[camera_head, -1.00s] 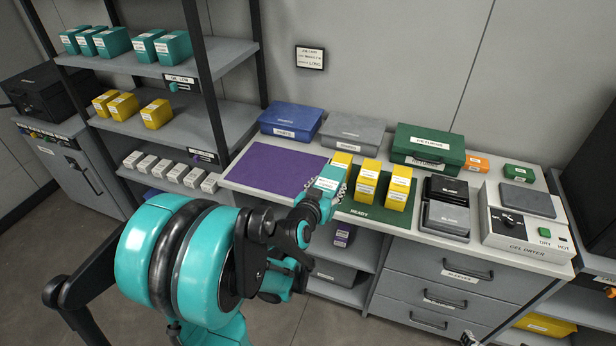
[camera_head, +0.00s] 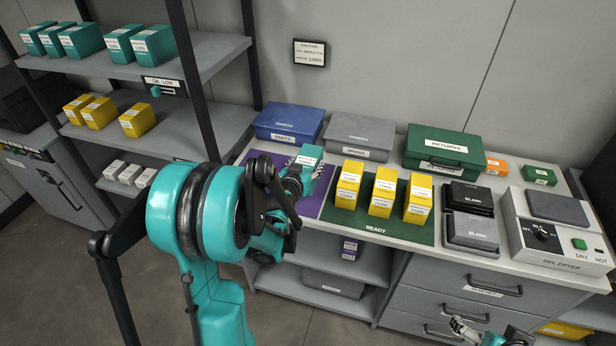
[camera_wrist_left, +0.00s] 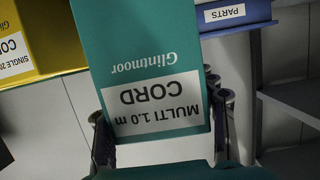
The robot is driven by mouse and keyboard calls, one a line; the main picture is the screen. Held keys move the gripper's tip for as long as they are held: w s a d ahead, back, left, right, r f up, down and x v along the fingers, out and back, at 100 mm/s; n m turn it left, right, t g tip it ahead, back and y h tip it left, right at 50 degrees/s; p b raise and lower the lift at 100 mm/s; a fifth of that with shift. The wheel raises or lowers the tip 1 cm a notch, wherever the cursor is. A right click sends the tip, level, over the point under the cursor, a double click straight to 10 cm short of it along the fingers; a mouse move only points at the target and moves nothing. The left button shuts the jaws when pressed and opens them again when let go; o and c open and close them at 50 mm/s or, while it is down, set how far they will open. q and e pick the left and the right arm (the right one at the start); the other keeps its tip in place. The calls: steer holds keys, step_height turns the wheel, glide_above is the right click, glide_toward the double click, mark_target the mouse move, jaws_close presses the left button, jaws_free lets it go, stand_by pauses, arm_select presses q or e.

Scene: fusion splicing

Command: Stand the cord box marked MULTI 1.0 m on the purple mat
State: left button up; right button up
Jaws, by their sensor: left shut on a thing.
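The teal cord box (camera_head: 318,170) is held in my left gripper (camera_head: 303,168) at the right part of the purple mat (camera_head: 311,206). In the left wrist view the cord box (camera_wrist_left: 150,55) shows its white label, MULTI 1.0 m CORD, upside down, between the fingers of my left gripper (camera_wrist_left: 160,112). I cannot tell whether its base touches the mat. My left arm hides part of the mat. My right gripper (camera_head: 465,327) shows at the bottom edge, far from the box; its jaws are unclear.
Three yellow boxes (camera_head: 383,192) stand on the green READY mat (camera_head: 374,229), just right of the teal box. Blue (camera_head: 290,122), grey (camera_head: 358,132) and green RETURNS (camera_head: 442,147) cases line the back. Black and grey BLANK cases (camera_head: 470,230) and the gel dryer (camera_head: 560,240) stand right.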

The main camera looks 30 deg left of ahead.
arm_select(q)
steer(key=shift+w+a+f, duration=0.4)
steer(key=shift+w+f, duration=0.3)
steer(key=shift+w, duration=0.15)
steer(key=shift+w+a+f+b, duration=0.2)
steer(key=shift+w+b, duration=0.15)
steer(key=shift+w, duration=0.15)
steer(key=shift+f+b, duration=1)
steer(key=shift+f, duration=0.95)
steer(key=shift+f, duration=0.15)
steer(key=o, duration=1.3)
steer(key=shift+o, duration=0.2)
